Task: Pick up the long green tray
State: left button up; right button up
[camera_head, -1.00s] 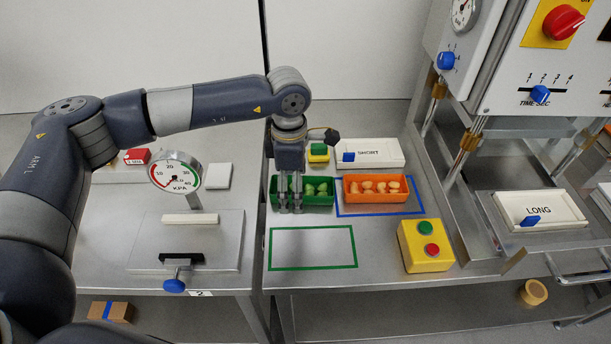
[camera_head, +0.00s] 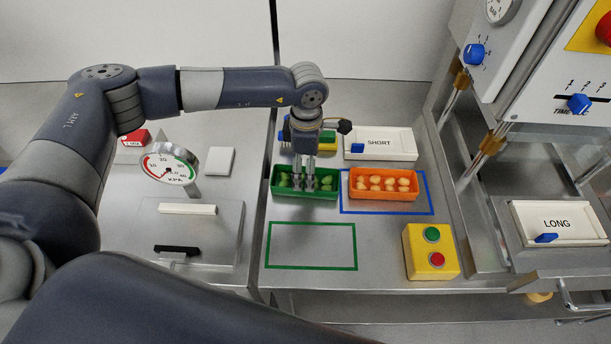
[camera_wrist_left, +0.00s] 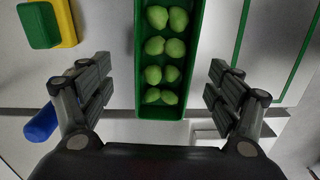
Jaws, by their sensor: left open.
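The long green tray (camera_head: 318,193) stands on the metal table in the head view and holds several green filled pasta pieces. My left gripper (camera_head: 304,187) is over the tray from above, its fingers hiding part of the pasta. In the left wrist view the tray (camera_wrist_left: 200,60) runs up from the middle, between and ahead of my open left fingers (camera_wrist_left: 160,88). One finger is on each side of the tray, with a gap to its walls. I cannot tell how high the fingertips are above it. My right gripper is not in view.
An orange tray (camera_head: 356,192) with pasta stands to the right, inside a blue outline (camera_head: 428,190). A green outline (camera_head: 312,268) in front is empty. A yellow button box (camera_head: 415,262), a white SHORT box (camera_head: 408,155) and a pressure gauge (camera_head: 168,166) stand nearby.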

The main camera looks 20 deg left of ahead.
pick_arm(q)
jog(key=f, duration=0.1)
jog(key=f+p, duration=0.2)
jog(key=f, duration=0.1)
jog(key=shift+s+f, duration=0.1)
jog(key=shift+s, duration=0.2)
jog(key=shift+f, duration=0.35)
jog(key=shift+c, duration=1.1)
jog(key=c, duration=1.1)
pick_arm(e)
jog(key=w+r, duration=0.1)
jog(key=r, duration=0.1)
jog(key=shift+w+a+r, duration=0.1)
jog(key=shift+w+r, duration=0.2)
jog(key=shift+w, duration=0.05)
